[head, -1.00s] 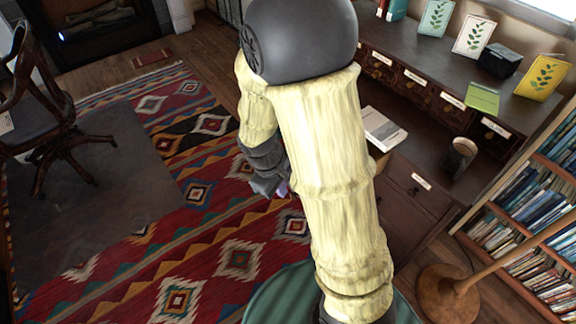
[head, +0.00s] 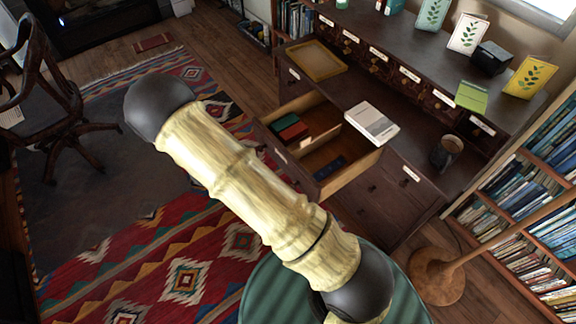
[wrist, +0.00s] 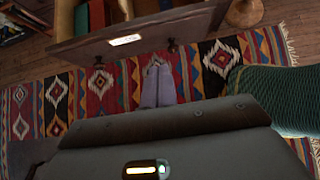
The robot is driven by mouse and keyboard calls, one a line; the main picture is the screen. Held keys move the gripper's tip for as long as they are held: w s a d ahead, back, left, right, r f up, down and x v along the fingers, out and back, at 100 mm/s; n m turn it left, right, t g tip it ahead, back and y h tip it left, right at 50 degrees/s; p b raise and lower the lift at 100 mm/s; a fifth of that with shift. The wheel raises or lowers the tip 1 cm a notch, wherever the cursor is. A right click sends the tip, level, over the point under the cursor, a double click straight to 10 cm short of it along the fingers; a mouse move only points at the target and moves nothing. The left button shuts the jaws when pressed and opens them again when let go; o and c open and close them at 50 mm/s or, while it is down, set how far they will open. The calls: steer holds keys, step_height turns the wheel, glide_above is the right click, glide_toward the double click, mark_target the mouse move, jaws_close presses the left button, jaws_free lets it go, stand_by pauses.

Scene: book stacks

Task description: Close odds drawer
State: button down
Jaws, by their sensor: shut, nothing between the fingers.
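An open drawer (head: 352,174) juts out of the brown desk (head: 382,205) in the head view, with a divider and several red, green and blue items inside. I cannot read its label, so I cannot tell from the lettering whether it is the odds drawer. In the wrist view a drawer front (wrist: 75,52) with a pale label and two knobs crosses the top. My gripper (wrist: 157,66) is shut and empty, its fingertips just below that front in the picture, between the knobs. I cannot tell whether they touch it. In the head view the gripper is hidden behind my arm.
A white-grey book (head: 372,122) lies on the desk at the drawer's edge. A tan tray (head: 316,61) and a dark mug (head: 447,151) are also on the desk. A chair (head: 60,100) stands left. A bookshelf (head: 535,190) and a lamp base (head: 436,275) stand right. Patterned rug (head: 150,250) covers open floor.

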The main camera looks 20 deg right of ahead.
glide_toward(295, 167)
steer(key=shift+p+x, duration=0.45)
steer(key=shift+x, duration=2.5)
